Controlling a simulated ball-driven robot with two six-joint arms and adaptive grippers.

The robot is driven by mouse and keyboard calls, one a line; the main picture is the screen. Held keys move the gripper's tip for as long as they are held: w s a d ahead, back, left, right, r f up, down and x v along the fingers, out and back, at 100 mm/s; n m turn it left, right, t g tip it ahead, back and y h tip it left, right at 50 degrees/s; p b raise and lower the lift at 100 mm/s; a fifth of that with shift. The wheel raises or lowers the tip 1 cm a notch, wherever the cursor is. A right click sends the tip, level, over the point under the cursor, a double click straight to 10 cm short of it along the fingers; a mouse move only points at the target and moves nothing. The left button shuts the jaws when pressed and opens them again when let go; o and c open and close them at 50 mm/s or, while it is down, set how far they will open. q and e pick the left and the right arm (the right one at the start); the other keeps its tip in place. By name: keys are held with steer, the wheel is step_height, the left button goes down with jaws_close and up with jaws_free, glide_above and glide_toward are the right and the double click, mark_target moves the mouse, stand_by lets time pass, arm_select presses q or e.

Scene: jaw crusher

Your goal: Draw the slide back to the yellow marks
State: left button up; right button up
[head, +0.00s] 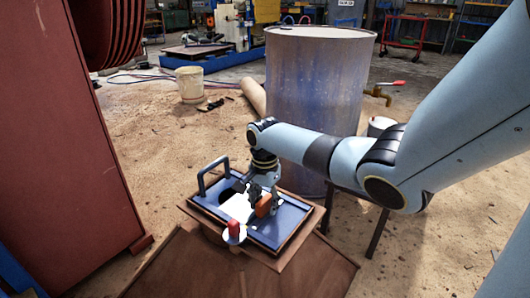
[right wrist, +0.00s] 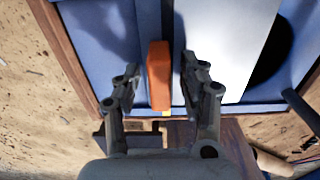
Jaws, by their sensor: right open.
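A blue panel (head: 288,222) in a brown wooden frame lies low in front of me. A pale, bright slide plate (head: 237,207) lies on it, beside a dark round opening (right wrist: 270,52). An orange block-shaped grip (head: 263,206) stands at the plate's side. My right gripper (right wrist: 160,75) is open, with one finger on each side of the orange grip (right wrist: 159,85); gaps show on both sides. A small yellow mark (right wrist: 166,113) shows just past the grip's end in the right wrist view; other marks cannot be made out. My left gripper is not in view.
A blue arched handle (head: 213,172) stands at the panel's left edge. A red knob over a white disc (head: 234,231) is at the front corner. A big drum (head: 315,90) stands behind, and a red machine body (head: 60,150) at left.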

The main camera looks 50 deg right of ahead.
step_height(320, 180, up, 11)
steer(key=shift+r, duration=0.15)
stand_by(0.6)
